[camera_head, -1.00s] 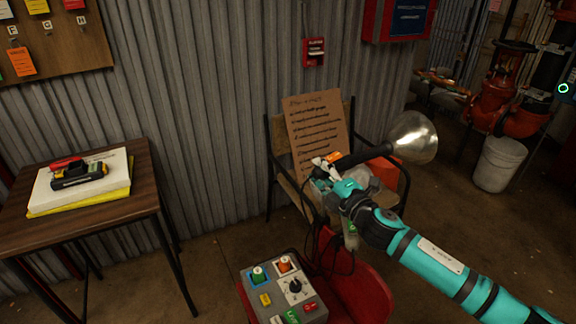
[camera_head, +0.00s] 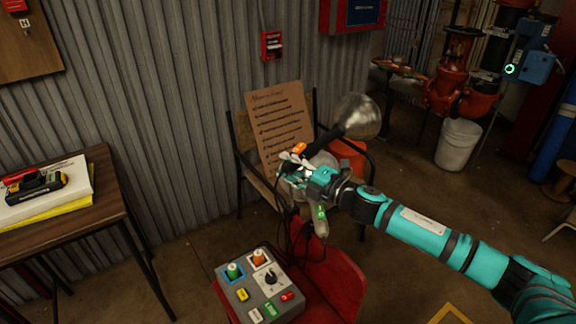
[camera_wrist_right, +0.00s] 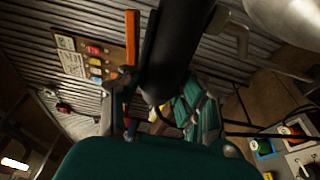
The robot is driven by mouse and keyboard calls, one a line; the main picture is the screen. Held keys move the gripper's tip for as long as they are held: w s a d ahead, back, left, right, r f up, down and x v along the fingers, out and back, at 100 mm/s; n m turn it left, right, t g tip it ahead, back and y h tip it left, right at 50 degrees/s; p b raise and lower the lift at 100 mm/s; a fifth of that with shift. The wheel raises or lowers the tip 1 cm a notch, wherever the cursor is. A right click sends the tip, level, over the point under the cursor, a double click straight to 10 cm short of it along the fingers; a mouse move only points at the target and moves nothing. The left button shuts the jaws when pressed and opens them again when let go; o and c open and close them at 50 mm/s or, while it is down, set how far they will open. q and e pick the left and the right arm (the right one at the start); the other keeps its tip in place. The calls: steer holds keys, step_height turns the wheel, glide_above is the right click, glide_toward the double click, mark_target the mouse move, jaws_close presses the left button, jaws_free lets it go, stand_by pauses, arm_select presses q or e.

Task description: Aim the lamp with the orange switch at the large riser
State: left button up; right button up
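My right gripper (camera_head: 302,170) is in front of the chair and appears shut on the lamp with the orange switch (camera_head: 340,137). This lamp has a black body, an orange part (camera_head: 298,148) near my fingers and a silver shade (camera_head: 364,115) at upper right. In the right wrist view the black body (camera_wrist_right: 178,45) passes between my fingers, and the shade (camera_wrist_right: 290,18) shows at the corner. Red pipework and valves, apparently the riser (camera_head: 455,75), stand at the back right; the shade faces roughly that side, but its exact aim cannot be told. My left gripper is out of view.
A chair (camera_head: 240,165) holds a handwritten cardboard sign (camera_head: 280,125). A second lamp handle with a green switch (camera_head: 321,222) shows below my gripper. A control box (camera_head: 258,288) sits on a red seat (camera_head: 338,280). A wooden table (camera_head: 90,212) stands left; a white bucket (camera_head: 458,145) stands right.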

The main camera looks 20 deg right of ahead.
steer(key=o, duration=0.4)
steer(key=v, duration=1.2)
stand_by(0.5)
